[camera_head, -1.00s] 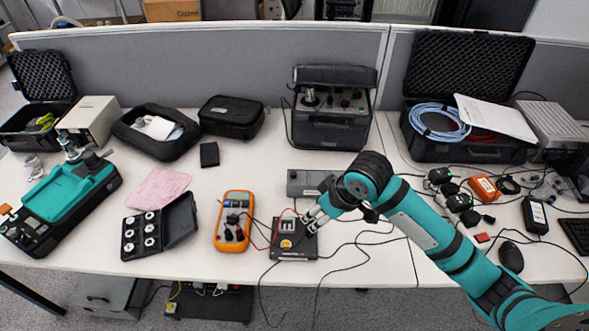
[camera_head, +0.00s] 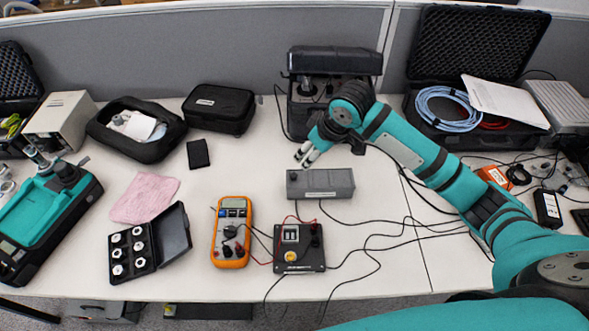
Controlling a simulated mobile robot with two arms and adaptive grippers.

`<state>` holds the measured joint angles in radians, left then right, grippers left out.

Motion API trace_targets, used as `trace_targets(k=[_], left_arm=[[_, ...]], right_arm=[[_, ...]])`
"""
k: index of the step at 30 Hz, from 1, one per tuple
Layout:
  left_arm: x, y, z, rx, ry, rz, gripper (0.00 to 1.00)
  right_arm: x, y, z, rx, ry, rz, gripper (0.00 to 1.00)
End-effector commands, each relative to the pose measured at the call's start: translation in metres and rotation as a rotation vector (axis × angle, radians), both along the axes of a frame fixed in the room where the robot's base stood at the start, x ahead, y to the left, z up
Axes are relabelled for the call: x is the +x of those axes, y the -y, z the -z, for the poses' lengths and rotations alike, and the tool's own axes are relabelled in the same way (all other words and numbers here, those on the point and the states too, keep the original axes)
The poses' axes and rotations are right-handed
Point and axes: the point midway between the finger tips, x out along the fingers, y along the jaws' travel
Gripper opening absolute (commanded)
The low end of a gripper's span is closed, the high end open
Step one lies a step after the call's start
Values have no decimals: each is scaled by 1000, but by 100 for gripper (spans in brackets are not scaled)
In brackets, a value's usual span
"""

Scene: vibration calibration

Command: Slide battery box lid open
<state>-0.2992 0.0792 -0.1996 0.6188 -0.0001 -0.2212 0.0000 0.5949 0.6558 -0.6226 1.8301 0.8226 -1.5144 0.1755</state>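The battery box appears to be the long grey box (camera_head: 320,184) lying flat on the table in the middle of the head view. Its lid cannot be told apart clearly from its body. My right gripper (camera_head: 304,158) reaches in from the right, just behind and above the left part of the grey box, apart from it as far as I can see. Its two pale fingertips show a small gap with nothing between them. My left gripper is not in view.
A black switch board (camera_head: 300,259) stands in front of the grey box, wired to an orange multimeter (camera_head: 231,232). A black instrument case (camera_head: 332,88) stands behind. Loose cables cross the table to the right. A small black block (camera_head: 198,154) lies left.

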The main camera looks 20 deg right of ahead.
Motion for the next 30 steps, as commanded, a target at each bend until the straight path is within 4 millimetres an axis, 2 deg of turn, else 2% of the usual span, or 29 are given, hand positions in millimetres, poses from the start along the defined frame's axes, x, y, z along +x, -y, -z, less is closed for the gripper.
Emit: trace_targets(k=[3, 7, 11, 15, 21, 30], left_arm=[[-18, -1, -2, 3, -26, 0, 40], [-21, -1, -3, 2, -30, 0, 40], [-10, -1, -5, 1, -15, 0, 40], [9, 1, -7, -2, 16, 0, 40], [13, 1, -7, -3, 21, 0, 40], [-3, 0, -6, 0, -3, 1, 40]], right_arm=[[8, -6, 26, 0, -5, 1, 44], [18, -11, 52, 0, -3, 1, 44], [27, -16, 78, 0, -3, 1, 44], [36, -21, 102, 1, -3, 1, 44], [44, -25, 123, 0, -1, 0, 44], [47, -26, 129, 0, 1, 0, 44]])
